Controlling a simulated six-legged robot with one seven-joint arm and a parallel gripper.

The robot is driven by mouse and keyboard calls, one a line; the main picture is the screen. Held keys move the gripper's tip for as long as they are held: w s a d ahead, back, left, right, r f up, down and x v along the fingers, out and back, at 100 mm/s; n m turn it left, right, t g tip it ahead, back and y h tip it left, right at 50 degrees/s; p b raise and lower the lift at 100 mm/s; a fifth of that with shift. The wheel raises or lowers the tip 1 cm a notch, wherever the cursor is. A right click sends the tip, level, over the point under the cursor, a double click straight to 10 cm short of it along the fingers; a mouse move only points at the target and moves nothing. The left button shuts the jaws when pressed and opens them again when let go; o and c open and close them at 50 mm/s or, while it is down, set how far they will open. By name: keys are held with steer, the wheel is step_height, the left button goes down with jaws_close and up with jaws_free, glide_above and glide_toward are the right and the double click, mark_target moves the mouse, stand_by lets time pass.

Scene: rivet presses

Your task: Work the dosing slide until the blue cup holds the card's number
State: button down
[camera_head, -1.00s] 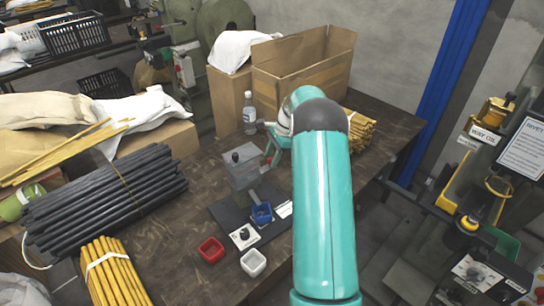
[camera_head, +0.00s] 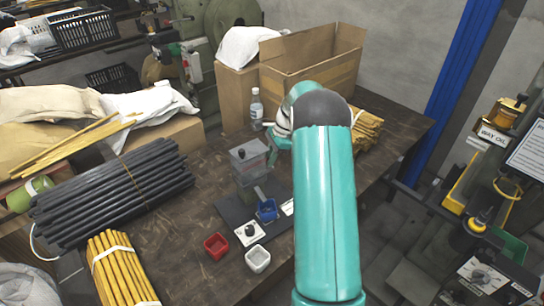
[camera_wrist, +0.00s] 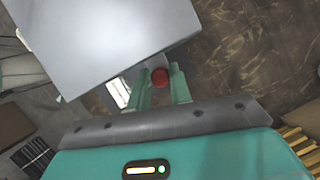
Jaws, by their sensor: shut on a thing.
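The grey dosing box (camera_head: 248,163) stands on a dark base plate on the table, and its pale top fills the upper left of the wrist view (camera_wrist: 95,35). A red ball knob (camera_wrist: 160,76) sticks out at its side. My gripper (camera_wrist: 161,71) has its two teal fingers around this knob; in the head view my arm mostly hides it. The blue cup (camera_head: 267,210) sits below the box's front; its contents are too small to make out. A white card (camera_head: 288,207) lies beside it, partly behind my arm, and its number cannot be read.
A red cup (camera_head: 216,246) and a white cup (camera_head: 258,259) stand in front of the plate. A bottle (camera_head: 256,109) and a cardboard box (camera_head: 312,65) stand behind. Bundled black rods (camera_head: 110,195) lie left.

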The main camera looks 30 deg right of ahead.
steer(key=c, duration=1.3)
jaws_free()
steer(key=shift+a, duration=0.3)
steer(key=shift+o, duration=0.2)
steer(key=shift+d, duration=0.1)
steer(key=shift+r, duration=0.1)
steer(key=shift+d+r, duration=0.15)
steer(key=shift+r, duration=0.05)
steer(key=v, duration=1.3)
